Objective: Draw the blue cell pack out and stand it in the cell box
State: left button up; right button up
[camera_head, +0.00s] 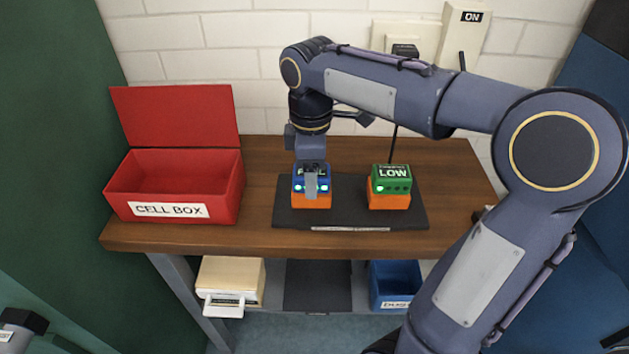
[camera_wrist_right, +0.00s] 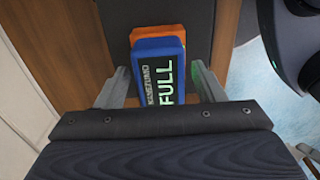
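The blue cell pack (camera_head: 298,184), with lit lamps, sits upright in an orange dock on a dark mat. Its FULL label shows in the right wrist view (camera_wrist_right: 160,75). My right gripper (camera_head: 311,185) points down over it. In the right wrist view its two fingers (camera_wrist_right: 163,82) stand on either side of the pack, with a small gap at each side, so it looks open. The red cell box (camera_head: 228,196) stands at the left of the table, lid up, and its visible inside is empty. A part of my left arm (camera_head: 22,325) shows at the lower left; its fingers are unclear.
A green pack marked LOW (camera_head: 391,180) sits in a second orange dock to the right. The wooden table (camera_head: 262,238) is clear between box and mat (camera_head: 345,216). A cream box (camera_head: 230,275) and a blue bin (camera_head: 395,280) are on the shelf below.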

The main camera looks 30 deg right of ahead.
jog(key=c, duration=1)
jog(key=shift+o, duration=0.2)
jog(key=shift+r+p, duration=0.8)
jog(key=shift+p, duration=0.1)
jog(key=shift+r+p, duration=1.7)
jog(key=shift+p, duration=0.1)
